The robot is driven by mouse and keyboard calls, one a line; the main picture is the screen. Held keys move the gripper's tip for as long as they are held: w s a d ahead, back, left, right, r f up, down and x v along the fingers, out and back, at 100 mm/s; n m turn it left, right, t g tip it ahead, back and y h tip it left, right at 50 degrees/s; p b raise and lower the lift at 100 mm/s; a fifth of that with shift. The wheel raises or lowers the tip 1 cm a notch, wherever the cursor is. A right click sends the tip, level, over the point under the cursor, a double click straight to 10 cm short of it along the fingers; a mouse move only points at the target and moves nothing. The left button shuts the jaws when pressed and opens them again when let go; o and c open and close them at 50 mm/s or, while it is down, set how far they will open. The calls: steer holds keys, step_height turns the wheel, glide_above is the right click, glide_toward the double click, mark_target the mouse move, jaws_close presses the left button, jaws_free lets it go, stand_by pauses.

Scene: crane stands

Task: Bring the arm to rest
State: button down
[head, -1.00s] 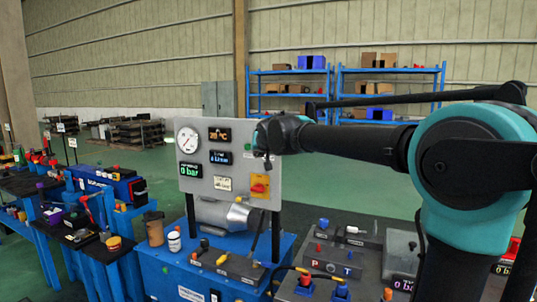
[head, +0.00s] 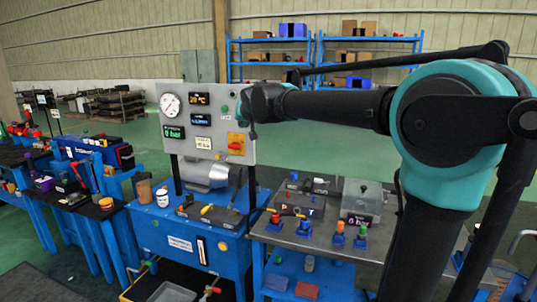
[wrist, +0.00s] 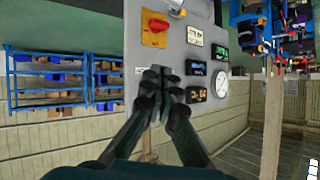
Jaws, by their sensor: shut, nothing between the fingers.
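My gripper shows in the wrist view (wrist: 160,75), its two dark fingers together and nothing between them. It points toward a grey control panel (head: 208,150) that carries a gauge (head: 170,105), small displays and a red and yellow switch (head: 236,144). In the head view my arm reaches left from the right side, and its end overlaps the panel's upper right edge. The fingertips are hidden there. In the wrist view the panel appears rotated behind the fingers. I cannot tell whether the fingers touch it.
The panel stands on a blue hydraulic bench (head: 180,237). A grey-topped bench (head: 330,248) with valves and a pressure display is to its right. Blue tables (head: 75,200) with tools stand at the left. Blue shelves (head: 322,60) are far back, with open green floor before them.

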steer(key=s+d+f+g+h, duration=0.2)
steer(key=s+d+f, duration=0.4)
steer(key=d+f, duration=0.4)
steer(key=s+d+f+g+h, duration=0.1)
steer(key=s+d+f, duration=0.5)
steer(key=d+f, duration=0.4)
steer(key=s+d+f+g, duration=0.2)
steer(key=s+d+f, duration=0.2)
steer(key=s+f, duration=0.5)
steer(key=s+d+f+g, duration=0.2)
steer(key=s+d+f, duration=0.2)
steer(key=s+f, duration=0.6)
steer(key=s, duration=0.4)
steer(key=shift+s+f+m+h, duration=0.2)
steer(key=shift+m+h, duration=0.1)
steer(key=shift+m, duration=0.1)
steer(key=shift+r, duration=0.1)
